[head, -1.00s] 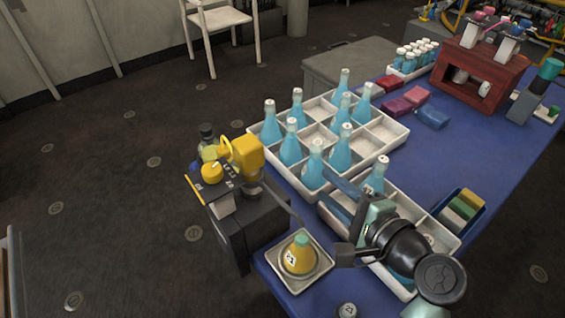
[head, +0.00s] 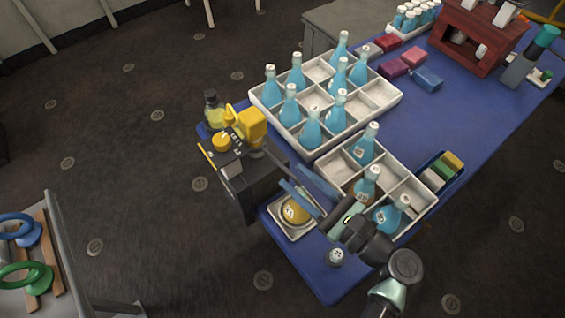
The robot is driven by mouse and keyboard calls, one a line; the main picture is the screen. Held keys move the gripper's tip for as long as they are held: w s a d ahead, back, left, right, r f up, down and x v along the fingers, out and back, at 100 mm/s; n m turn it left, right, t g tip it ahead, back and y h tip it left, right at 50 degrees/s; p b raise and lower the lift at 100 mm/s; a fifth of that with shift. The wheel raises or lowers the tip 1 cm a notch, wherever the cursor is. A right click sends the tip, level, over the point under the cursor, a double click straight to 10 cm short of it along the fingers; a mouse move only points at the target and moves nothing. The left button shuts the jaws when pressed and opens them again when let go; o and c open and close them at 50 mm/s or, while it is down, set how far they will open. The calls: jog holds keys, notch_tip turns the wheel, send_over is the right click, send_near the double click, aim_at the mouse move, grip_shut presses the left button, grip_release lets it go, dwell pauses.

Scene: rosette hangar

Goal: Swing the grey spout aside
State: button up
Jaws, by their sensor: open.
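The grey spout (head: 276,161) is a thin arm reaching from the dark machine (head: 262,183) with a yellow top towards the lower right. My gripper (head: 292,176) is open, its two blue fingers pointing up and left at the spout. The spout's outer part runs in by the fingers, and I cannot tell whether they touch it. A flask of yellow liquid (head: 294,212) stands in a small white tray (head: 281,231) below the spout and fingers. The gripper hides part of the flask.
White divided crates (head: 384,97) (head: 408,199) with blue bottles stand right of the machine. A small capped jar (head: 335,257) is near the blue table's front edge. A side table (head: 65,290) with rings is at lower left. The floor at left is clear.

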aim_at(273, 159)
jog(key=shift+x, duration=2.35)
grip_shut()
